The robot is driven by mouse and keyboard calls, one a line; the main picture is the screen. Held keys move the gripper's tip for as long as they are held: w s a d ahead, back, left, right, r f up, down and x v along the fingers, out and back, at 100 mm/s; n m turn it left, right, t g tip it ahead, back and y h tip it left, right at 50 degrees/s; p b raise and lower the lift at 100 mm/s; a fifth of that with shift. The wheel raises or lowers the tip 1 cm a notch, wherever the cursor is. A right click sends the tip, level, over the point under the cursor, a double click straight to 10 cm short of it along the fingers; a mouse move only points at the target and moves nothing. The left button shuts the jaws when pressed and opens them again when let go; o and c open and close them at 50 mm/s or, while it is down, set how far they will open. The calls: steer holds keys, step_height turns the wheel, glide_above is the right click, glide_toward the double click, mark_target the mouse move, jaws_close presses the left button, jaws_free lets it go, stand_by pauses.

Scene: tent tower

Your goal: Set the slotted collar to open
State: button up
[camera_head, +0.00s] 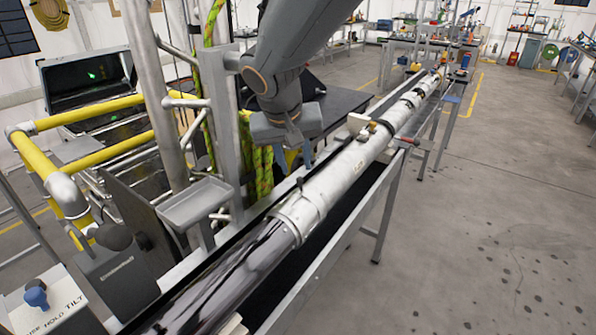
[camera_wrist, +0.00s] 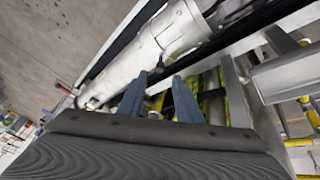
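A long white tube (camera_head: 345,172) lies along a narrow bench, with a dark glossy section at its near end. A pale ring-like band (camera_head: 300,213) sits where the white part meets the dark part; it looks like the slotted collar, but I cannot make out a slot or its setting. The band also shows at the top of the wrist view (camera_wrist: 181,27). My gripper (camera_head: 294,164) hangs beside the tube, on its left and a little beyond the band.
A grey tray on a post (camera_head: 195,203) and yellow rails (camera_head: 90,112) stand left of the tube. A box with a blue knob (camera_head: 36,295) is at the lower left. The floor (camera_head: 500,210) on the right is clear.

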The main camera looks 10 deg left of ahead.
mark_target(299, 178)
steer(key=shift+p+x, duration=0.6)
steer(key=shift+x, duration=2.15)
steer(key=shift+c, duration=0.3)
jaws_close()
